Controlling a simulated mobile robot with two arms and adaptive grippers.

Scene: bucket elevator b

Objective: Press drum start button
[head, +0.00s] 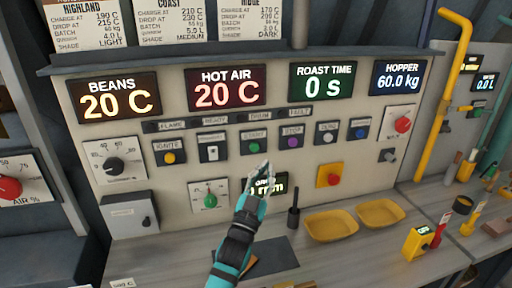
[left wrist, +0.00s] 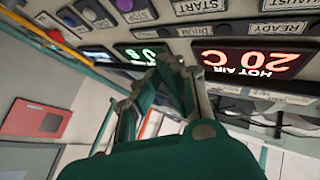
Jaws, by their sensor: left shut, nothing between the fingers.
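The green button (head: 254,147) labelled START sits on the control panel (head: 190,135), below the small DRUM label and left of the purple STOP button (head: 292,142). My left gripper (head: 264,170) is shut and empty. In the head view its tips appear just below the green button, over a small display; I cannot tell how far they are from the panel. The left wrist view shows the panel upside down, with the START label (left wrist: 202,6) at the top edge and the shut fingers (left wrist: 172,64) below it. The green button itself does not show clearly there.
A red button on a yellow plate (head: 329,175) is lower right. Yellow trays (head: 330,226) and a dark upright tool (head: 293,218) stand on the counter.

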